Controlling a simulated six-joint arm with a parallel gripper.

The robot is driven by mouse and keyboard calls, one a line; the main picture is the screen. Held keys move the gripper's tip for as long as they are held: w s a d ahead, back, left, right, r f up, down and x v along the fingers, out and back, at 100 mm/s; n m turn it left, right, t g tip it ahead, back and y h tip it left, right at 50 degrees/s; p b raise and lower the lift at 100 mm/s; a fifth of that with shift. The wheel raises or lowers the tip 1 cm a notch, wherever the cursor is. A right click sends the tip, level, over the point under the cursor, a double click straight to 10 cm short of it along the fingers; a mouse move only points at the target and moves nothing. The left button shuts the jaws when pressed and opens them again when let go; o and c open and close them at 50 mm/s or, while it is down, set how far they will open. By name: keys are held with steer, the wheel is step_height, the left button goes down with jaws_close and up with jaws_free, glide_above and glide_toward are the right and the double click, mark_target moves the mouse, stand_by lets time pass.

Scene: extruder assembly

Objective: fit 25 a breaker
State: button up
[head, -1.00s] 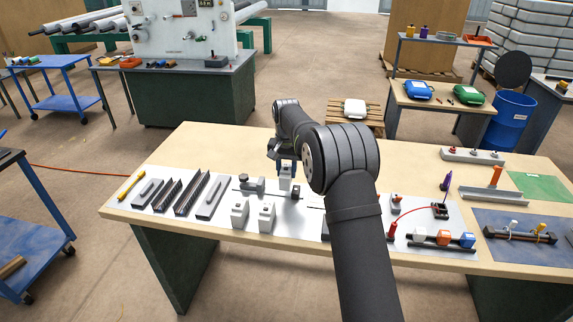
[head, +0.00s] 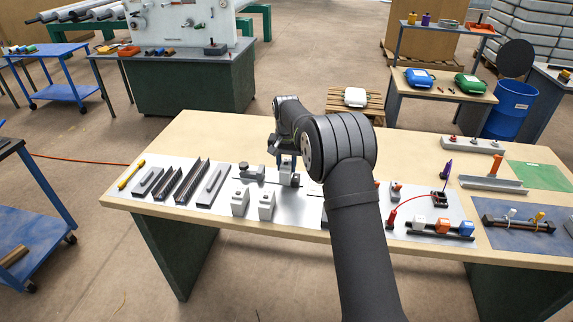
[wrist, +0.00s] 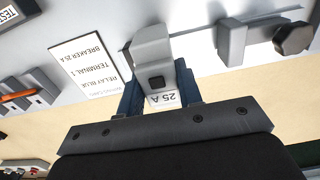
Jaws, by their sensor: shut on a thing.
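In the wrist view my gripper (wrist: 158,97) is shut on a grey breaker (wrist: 152,47). Its blue fingers are on both sides of the breaker. The breaker has a black toggle and a white label reading "25 A", upside down in this view. A rail (wrist: 203,45) runs beside the breaker, with a clamp and dark knob (wrist: 293,38) at its right. I cannot tell whether breaker and rail touch.
A printed card (wrist: 88,60) lists breaker 25 A, terminal 1 and relay blue. Two white breakers (head: 240,203) (head: 267,205) stand on the mat in front. Dark channel pieces (head: 192,184) lie left. A rail with coloured blocks (head: 441,229) is at right.

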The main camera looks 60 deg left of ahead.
steer(key=shift+f, duration=1.05)
steer(key=o, duration=1.1)
step_height(320, 180, up, 18)
steer(key=shift+f, duration=0.25)
steer(key=shift+f, duration=0.1)
step_height(320, 180, down, 17)
steer(key=shift+f, duration=0.1)
stand_by(0.3)
steer(key=shift+r, duration=0.25)
